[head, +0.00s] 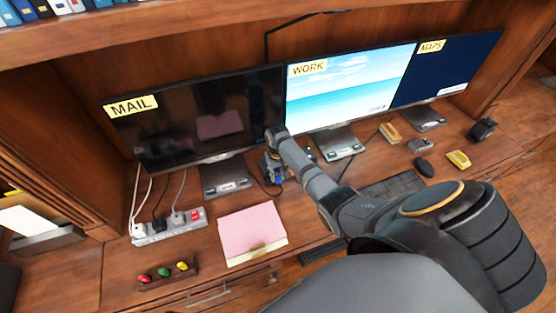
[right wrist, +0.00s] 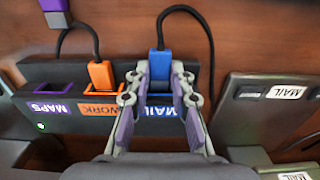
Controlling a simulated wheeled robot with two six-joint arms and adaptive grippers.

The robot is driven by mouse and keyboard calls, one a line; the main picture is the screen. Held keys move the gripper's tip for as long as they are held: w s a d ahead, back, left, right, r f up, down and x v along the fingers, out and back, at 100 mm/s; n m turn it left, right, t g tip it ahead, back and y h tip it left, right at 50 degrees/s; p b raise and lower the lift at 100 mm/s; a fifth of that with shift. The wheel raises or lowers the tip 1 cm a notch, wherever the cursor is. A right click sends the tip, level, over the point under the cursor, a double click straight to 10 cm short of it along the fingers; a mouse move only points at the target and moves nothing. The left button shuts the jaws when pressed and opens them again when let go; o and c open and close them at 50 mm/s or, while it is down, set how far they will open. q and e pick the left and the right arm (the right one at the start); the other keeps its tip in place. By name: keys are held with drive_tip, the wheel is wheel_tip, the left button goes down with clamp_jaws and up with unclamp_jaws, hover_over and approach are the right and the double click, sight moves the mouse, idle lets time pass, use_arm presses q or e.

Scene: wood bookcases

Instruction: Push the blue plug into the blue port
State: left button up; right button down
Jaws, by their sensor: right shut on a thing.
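In the right wrist view, a black hub holds a blue port (right wrist: 158,97) above the blue MAIL label. The blue plug (right wrist: 160,61), with a black cable, is between the fingertips of my right gripper (right wrist: 161,74), which is shut on it. The plug is in line with the blue port at its upper side; the fingers partly hide the joint, so I cannot tell how deep it sits. In the head view my right gripper (head: 277,163) is at the hub behind the desk's front area, and my arm hides much of it. My left gripper is not in view.
An orange plug (right wrist: 101,75) sits at the orange WORK port. The purple MAPS port (right wrist: 50,88) is empty; a purple plug (right wrist: 54,6) lies above it. Monitor stands flank the hub.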

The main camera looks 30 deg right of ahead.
drive_tip(key=shift+w+d+b, duration=0.15)
drive_tip(key=shift+w+b, duration=0.3)
drive_tip(key=shift+w, duration=0.1)
drive_tip(key=shift+w, duration=0.25)
drive_tip(key=shift+d+r, duration=0.1)
drive_tip(key=c, duration=1.1)
unclamp_jaws()
drive_tip(key=shift+w, duration=0.1)
drive_tip(key=shift+r, duration=0.1)
drive_tip(key=shift+w+r, duration=0.1)
drive_tip(key=shift+r, duration=0.25)
wheel_tip(320, 180, up, 11)
drive_tip(key=shift+s, duration=0.2)
drive_tip(key=shift+s+f, duration=0.1)
